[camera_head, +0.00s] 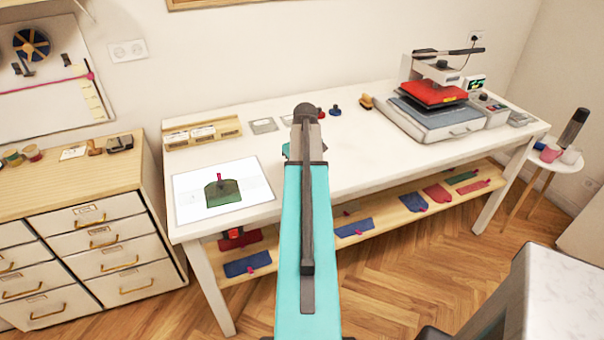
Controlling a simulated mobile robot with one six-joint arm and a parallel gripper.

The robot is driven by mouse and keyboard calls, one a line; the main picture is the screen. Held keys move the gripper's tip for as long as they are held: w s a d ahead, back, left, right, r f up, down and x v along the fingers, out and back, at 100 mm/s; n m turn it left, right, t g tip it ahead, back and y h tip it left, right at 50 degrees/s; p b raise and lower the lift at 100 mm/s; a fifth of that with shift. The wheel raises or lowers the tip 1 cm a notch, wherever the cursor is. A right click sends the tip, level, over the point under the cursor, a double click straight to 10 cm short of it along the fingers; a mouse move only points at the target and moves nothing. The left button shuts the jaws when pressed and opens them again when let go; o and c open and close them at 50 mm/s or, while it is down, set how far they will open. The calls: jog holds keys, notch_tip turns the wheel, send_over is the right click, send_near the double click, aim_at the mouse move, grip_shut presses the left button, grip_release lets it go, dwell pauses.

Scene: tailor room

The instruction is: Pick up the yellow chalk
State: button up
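I cannot make out a yellow chalk for certain in this view. A shallow wooden tray (232,128) with small white-labelled items stands at the back left of the white table (370,180); its contents are too small to tell. My teal arm reaches forward over the middle of the table and covers part of it. My gripper's fingers are not visible; the arm's dark far end hides what lies beyond and below it.
A heat press (440,93) fills the table's right end. A white sheet with a green pocket piece (222,193) lies front left. Small red and blue items and a wooden brush (366,102) lie behind. A drawer cabinet (98,240) stands left.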

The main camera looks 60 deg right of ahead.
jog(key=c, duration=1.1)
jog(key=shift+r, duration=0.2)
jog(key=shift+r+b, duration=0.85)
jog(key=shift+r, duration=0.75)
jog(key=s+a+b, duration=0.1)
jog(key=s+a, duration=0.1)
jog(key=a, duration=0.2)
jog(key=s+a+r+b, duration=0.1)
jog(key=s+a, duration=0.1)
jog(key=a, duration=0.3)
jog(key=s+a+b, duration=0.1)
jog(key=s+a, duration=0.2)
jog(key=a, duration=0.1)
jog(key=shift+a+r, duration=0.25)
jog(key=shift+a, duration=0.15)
